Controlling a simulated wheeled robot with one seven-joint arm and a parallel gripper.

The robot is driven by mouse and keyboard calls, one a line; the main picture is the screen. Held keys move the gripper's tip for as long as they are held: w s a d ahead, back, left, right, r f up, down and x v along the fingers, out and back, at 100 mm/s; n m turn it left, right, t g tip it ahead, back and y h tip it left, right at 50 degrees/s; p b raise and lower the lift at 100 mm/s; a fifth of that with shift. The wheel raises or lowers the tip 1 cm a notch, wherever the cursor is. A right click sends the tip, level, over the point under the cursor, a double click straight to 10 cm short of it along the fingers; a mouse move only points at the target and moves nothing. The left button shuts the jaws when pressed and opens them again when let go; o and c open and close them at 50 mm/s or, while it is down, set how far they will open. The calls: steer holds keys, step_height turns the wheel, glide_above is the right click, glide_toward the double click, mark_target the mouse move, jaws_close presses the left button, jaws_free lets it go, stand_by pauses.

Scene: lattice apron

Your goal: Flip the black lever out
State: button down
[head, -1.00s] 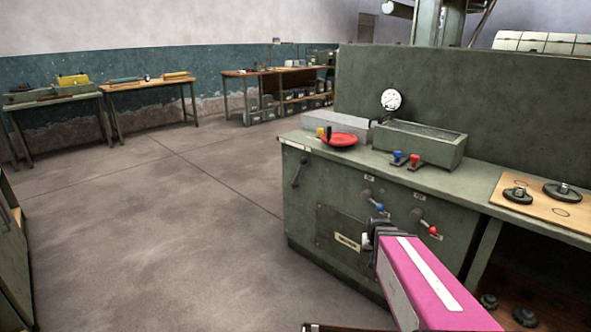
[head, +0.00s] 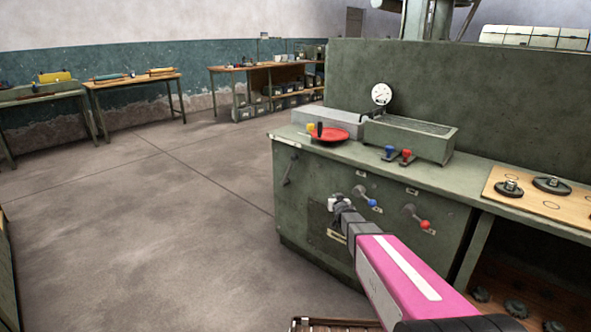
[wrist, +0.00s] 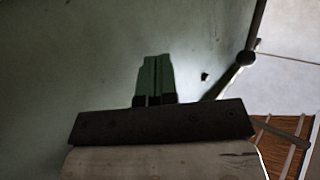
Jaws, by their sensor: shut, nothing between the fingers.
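The black lever (head: 290,169) is on the left part of the green cabinet's front and hangs down at a slant.
The blue-knobbed lever (head: 366,196) and the red-knobbed lever (head: 417,218) stick out from the cabinet (head: 310,225) close to my arm. A red dish (head: 330,134) and a grey trough (head: 410,138) are on top. Open floor (head: 150,240) is at the left.

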steer(key=w+a+n+t+y, duration=0.1)
steer(key=w+a+y, duration=0.1)
steer(key=w+a+r+n+t+y, duration=0.1)
steer(key=w+a+y, duration=0.1)
steer(key=a, duration=0.1)
steer(key=shift+w+a+r+t+y, duration=0.1)
steer(key=shift+w+a+t+y, duration=0.05)
steer(key=shift+w+t+y, duration=0.2)
steer(key=w+a+r+n+y, duration=0.1)
steer(key=a+n+y, duration=0.3)
steer(key=a+y, duration=0.2)
steer(key=shift+a+y, duration=0.15)
steer(key=shift+y, duration=0.7)
steer(key=shift+w, duration=0.1)
steer(key=shift+g, duration=0.45)
steer(key=x, duration=1.4)
steer(key=shift+r, duration=0.1)
